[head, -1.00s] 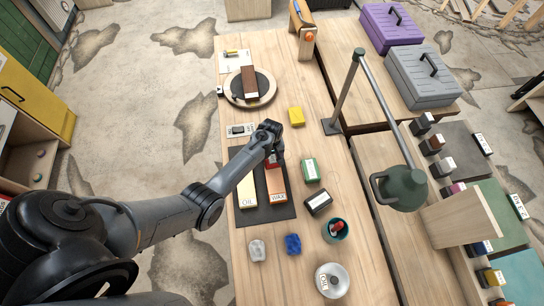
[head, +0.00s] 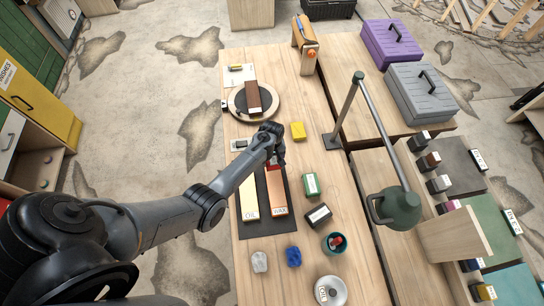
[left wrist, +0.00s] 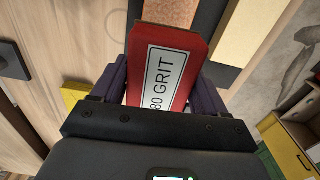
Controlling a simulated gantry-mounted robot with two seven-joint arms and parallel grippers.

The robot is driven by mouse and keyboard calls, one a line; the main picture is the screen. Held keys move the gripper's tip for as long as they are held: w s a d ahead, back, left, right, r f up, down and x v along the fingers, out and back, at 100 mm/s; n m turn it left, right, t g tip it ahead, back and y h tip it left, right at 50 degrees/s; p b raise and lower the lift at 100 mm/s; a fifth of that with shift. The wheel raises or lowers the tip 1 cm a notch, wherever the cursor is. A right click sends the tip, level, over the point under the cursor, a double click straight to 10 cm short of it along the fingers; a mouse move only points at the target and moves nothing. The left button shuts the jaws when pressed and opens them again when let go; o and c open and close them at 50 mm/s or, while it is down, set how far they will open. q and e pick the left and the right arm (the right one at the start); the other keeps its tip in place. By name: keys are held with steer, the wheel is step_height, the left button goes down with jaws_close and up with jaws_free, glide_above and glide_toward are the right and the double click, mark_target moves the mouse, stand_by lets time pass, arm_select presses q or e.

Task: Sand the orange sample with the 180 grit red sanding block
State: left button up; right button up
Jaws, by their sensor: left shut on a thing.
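The orange sample (head: 278,195), a flat strip with a WAX label at its near end, lies on a dark mat (head: 265,231). My left gripper (head: 275,158) is over the sample's far end. It is shut on the red sanding block (head: 274,165). In the left wrist view the block (left wrist: 170,55) sits between the two fingers, its white label reading "80 GRIT" with the start cut off. The block looks to be on or just above the sample; contact is hidden. My right gripper is out of view.
A pale OIL sample (head: 249,204) lies left of the orange one. Yellow (head: 297,131), green (head: 311,185) and dark (head: 318,216) blocks stand to the right. A round turntable (head: 269,108) is behind, a green lamp (head: 396,208) overhangs at right, and a teal cup (head: 334,243) is nearer.

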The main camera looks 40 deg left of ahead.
arm_select(q)
step_height(320, 180, up, 2)
steer(key=shift+r+p, duration=0.1)
steer(key=shift+p, duration=0.6)
